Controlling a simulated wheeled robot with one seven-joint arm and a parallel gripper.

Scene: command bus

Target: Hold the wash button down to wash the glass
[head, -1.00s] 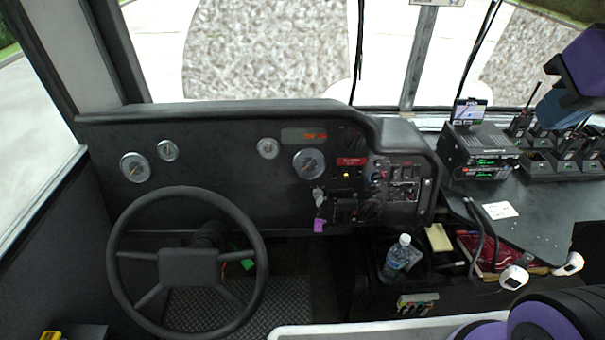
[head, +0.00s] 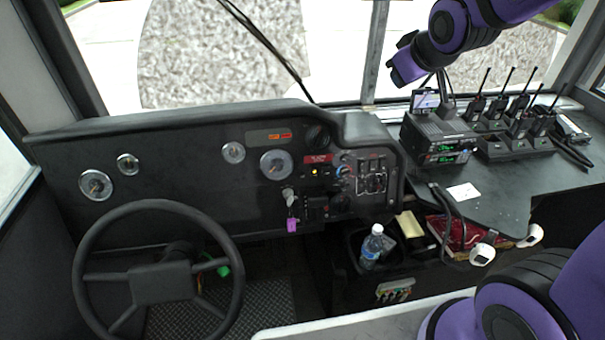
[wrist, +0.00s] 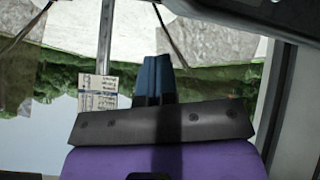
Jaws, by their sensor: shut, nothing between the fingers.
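The dashboard switch panel (head: 372,180) is right of the steering wheel in the head view, with knobs, small switches and a red label (head: 318,159) above a lit yellow lamp. I cannot tell which control is the wash button at this size. The windshield glass (head: 335,60) shows pale ground outside, with a wiper (head: 268,42) across it. My gripper (wrist: 157,62) is shut and empty, its blue fingers together in the wrist view. In the head view my purple hand is in front of the glass, up and right of the panel and apart from it.
A radio unit (head: 440,140) and several walkie-talkies in chargers (head: 515,145) stand on the right counter. A water bottle (head: 372,246) stands in the bin below the panel. The steering wheel (head: 157,280) is at left. The space before the panel is clear.

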